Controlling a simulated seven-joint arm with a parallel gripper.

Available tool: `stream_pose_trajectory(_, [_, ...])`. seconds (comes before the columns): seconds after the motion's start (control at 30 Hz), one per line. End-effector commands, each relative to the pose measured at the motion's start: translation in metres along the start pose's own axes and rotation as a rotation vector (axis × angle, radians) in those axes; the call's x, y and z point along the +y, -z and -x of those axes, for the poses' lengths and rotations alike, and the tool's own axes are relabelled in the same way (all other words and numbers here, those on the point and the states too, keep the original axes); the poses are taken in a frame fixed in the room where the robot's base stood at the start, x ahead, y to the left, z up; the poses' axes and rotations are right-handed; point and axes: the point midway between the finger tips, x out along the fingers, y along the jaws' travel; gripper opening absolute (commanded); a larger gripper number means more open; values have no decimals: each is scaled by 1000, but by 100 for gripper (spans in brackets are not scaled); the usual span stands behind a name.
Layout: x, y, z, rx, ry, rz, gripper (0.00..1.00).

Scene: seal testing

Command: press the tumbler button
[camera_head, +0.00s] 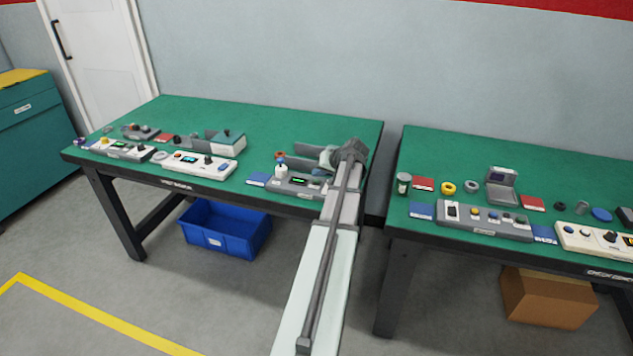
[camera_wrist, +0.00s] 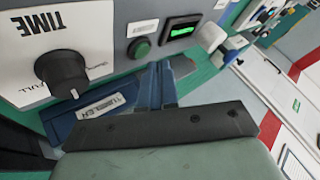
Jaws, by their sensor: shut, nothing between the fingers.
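The tumbler console (camera_head: 285,187) stands near the front right of the left table, partly hidden behind my arm. A round green button (camera_wrist: 142,48) sits on the panel beside a lit green display (camera_wrist: 182,33). A black dial (camera_wrist: 63,74) marked TIME is to the left. My gripper (camera_wrist: 160,77) is shut and empty, its fingers close to the panel edge below the green button. I cannot tell whether they touch.
A blue booklet (camera_head: 257,179) lies left of the console. Another white console (camera_head: 200,165) and several small items stand farther left. A second table (camera_head: 425,150) with more devices stands right across a gap. The back of the left table is mostly clear.

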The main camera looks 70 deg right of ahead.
Motion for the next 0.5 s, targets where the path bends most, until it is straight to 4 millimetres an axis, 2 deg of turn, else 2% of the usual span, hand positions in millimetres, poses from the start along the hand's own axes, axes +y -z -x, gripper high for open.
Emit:
stream_pose_trajectory(0.27, [-2,2,2,1,0,0,0])
stream_pose_trajectory(0.5, [-10,11,14,2,0,0,0])
